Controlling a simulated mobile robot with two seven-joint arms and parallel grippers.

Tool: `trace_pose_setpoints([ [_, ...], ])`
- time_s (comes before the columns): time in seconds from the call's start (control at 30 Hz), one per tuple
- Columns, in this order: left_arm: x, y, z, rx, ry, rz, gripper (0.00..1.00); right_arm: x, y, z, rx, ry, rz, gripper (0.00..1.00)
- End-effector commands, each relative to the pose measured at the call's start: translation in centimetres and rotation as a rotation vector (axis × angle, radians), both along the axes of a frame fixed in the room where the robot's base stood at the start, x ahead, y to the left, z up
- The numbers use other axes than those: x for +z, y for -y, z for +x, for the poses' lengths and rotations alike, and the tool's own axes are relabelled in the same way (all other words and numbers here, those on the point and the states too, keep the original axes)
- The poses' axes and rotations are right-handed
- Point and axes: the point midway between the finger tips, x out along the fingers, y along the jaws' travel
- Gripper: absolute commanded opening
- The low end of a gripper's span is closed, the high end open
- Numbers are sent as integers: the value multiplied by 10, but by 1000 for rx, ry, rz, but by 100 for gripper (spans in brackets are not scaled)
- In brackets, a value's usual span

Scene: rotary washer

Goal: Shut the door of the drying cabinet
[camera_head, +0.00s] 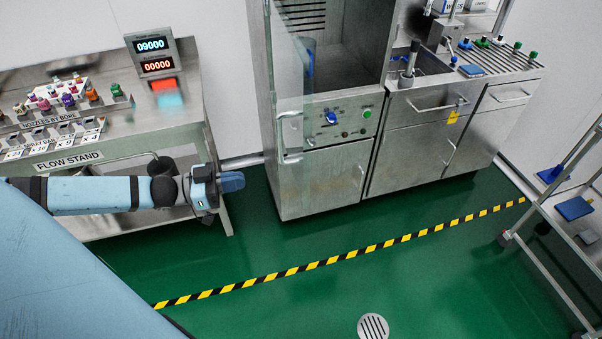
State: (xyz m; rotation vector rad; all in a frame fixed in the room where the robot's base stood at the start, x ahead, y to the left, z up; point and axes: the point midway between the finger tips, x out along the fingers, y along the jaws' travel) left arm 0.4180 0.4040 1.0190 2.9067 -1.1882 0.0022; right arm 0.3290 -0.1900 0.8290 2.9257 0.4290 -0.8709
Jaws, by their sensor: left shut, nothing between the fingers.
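The steel drying cabinet (338,178) stands at the centre back, with a slatted interior and a control panel with a blue knob below. Its clear glass door (296,80) is open and stands out from the cabinet's left side, seen nearly edge-on. A steel handle (288,138) is on the door. My left gripper (232,181) comes in from the left and is shut and empty. It is left of the door and a little lower than the handle in the picture, apart from both. My right gripper is not in view.
A flow stand (140,137) with nozzles and a digital display is at the left, behind my left arm. A steel sink unit (425,135) adjoins the cabinet on the right. A wheeled rack (545,215) is at far right. The green floor (310,235) in front is clear.

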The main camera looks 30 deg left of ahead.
Motion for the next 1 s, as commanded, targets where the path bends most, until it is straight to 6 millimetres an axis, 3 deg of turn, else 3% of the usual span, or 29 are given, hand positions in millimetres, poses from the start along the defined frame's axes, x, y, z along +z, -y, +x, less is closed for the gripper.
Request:
trace_pose_setpoints([
  [0.5, 2, 49, 50, 1, 4, 0, 0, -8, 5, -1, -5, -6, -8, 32],
  [1.0, 1, 89, 91, 2, 0, 1, 0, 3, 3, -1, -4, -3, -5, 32],
])
